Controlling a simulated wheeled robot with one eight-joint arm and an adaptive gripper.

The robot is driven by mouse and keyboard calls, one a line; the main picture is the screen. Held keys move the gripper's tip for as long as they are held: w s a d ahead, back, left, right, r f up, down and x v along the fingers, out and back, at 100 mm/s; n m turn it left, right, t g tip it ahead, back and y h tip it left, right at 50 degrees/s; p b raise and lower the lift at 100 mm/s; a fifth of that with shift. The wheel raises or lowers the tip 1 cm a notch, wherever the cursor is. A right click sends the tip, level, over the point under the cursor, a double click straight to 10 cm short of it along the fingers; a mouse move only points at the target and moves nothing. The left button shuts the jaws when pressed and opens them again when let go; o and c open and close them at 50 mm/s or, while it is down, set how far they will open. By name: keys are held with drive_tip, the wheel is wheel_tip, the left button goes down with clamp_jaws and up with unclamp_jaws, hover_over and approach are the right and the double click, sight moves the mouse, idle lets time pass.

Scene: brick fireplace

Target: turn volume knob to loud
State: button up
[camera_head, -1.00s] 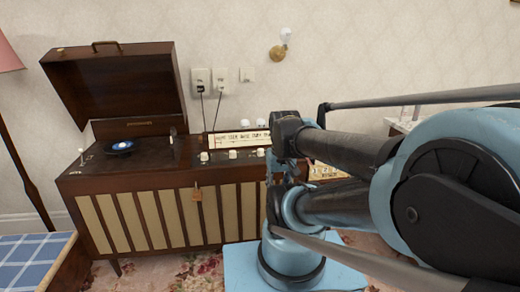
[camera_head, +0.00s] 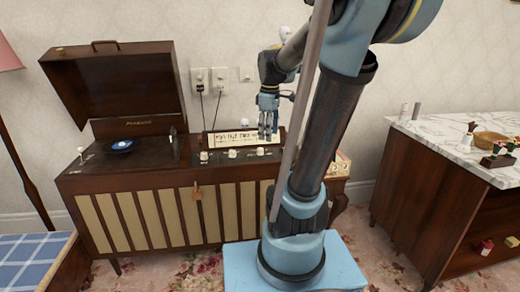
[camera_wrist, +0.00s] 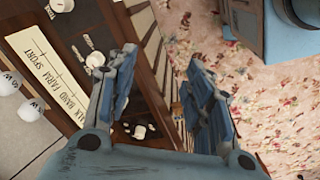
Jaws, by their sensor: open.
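The radio console (camera_head: 150,178) stands against the wall, with a lit dial strip (camera_head: 235,141) on its right half. A row of white knobs runs below the strip: a left knob (camera_head: 204,156), a middle knob (camera_head: 233,154) and a right knob (camera_head: 260,152). No volume label is legible, so I cannot tell which is the volume knob. My gripper (camera_head: 268,131) is above the right end of this row, pointing down. In the wrist view my gripper (camera_wrist: 163,58) is open and empty.
The open record player lid (camera_head: 115,85) rises at the console's left. A marble-topped cabinet (camera_head: 450,148) stands to the right, with small objects on it. A blue checked cloth (camera_head: 32,262) is at the lower left. Rounded white objects (camera_wrist: 30,110) stand beside the dial.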

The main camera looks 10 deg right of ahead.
drive_tip(key=w+r+n+g, duration=0.15)
drive_tip(key=w+n, duration=0.75)
drive_tip(key=w, duration=0.9)
approach(260, 151)
drive_tip(key=shift+t, duration=0.25)
drive_tip(key=f, duration=0.5)
drive_tip(key=w+f, duration=0.1)
drive_tip(key=f, duration=0.2)
drive_tip(key=shift+w+d+f, duration=0.15)
drive_tip(key=shift+d+f, duration=0.1)
drive_tip(key=shift+f, duration=0.1)
drive_tip(key=c, duration=1)
